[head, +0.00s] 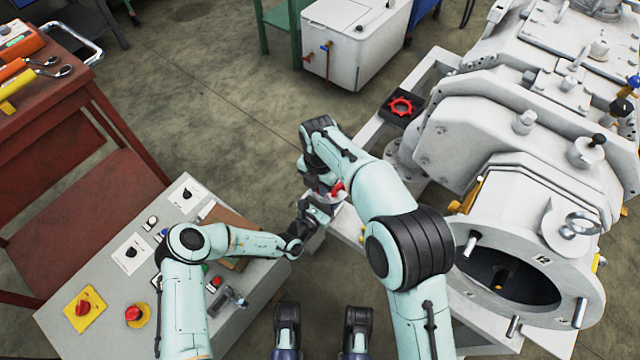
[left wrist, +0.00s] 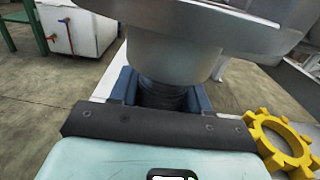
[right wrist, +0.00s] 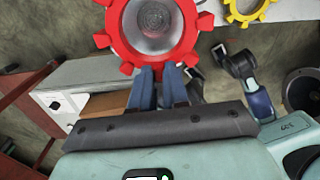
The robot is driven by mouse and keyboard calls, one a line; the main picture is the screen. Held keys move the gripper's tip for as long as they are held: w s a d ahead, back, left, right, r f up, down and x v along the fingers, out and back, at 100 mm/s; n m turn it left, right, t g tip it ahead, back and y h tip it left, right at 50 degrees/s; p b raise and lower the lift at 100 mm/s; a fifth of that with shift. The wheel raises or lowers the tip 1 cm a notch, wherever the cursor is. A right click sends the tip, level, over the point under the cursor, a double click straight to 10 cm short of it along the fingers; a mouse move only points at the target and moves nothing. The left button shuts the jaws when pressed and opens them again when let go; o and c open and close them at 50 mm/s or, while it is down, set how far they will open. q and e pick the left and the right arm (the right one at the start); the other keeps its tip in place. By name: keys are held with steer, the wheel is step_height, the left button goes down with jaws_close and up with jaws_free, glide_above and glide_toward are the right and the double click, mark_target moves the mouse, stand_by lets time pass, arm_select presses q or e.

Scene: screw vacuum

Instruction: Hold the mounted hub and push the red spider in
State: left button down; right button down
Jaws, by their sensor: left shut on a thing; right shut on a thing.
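The silver mounted hub (left wrist: 180,45) fills the top of the left wrist view. My left gripper (left wrist: 165,98) is shut on the dark shaft-like part directly under its wide silver body. In the right wrist view, the red spider (right wrist: 114,42) is a toothed ring around a round metal centre. My right gripper (right wrist: 165,85) is shut at the ring's near edge. How deep the spider sits is hidden.
A yellow toothed ring (left wrist: 285,145) lies to the right in the left wrist view. Another red toothed ring (head: 402,106) sits on a black block on the pale frame. The large grey pump (head: 500,120) stands right; the control desk (head: 75,275) stands left.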

steer(key=shift+f, duration=0.4)
stand_by(0.3)
steer(key=c, duration=1.1)
jaws_free()
steer(key=shift+o, duration=0.2)
step_height(320, 180, up, 12)
arm_select(q)
steer(key=shift+c, duration=2.3)
jaws_free()
